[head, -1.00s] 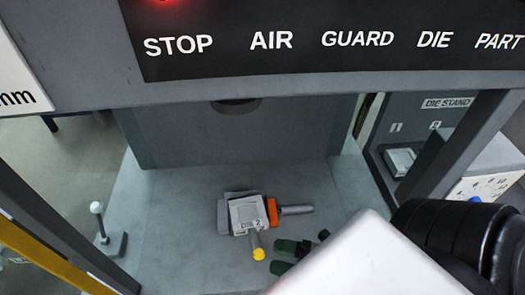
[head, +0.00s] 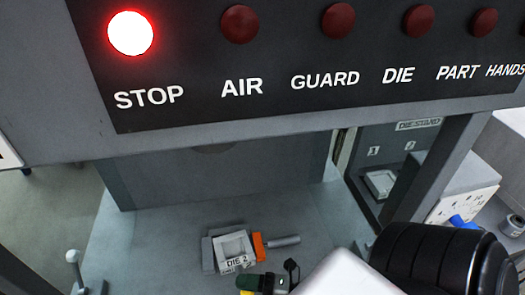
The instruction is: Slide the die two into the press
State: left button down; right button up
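Die two, a pale grey block (head: 234,246) labelled "DIE 2", sits low inside the press (head: 155,222), on its grey bed. An orange piece (head: 259,246) with a grey rod is close against its right side. My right arm comes in from the lower right. The dark green and black fingers of my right gripper (head: 268,281) are at the die's front, by a yellow knob (head: 245,292) that is mostly hidden. Whether the fingers are closed on the knob cannot be told. My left gripper is not in view.
A panel (head: 300,60) with a lit red STOP lamp (head: 130,33) and dark lamps crosses above the opening. A small upright lever (head: 74,265) stands at the left.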

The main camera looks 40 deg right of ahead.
jog(key=shift+x, duration=0.8)
jog(key=shift+c, duration=0.3)
grip_shut()
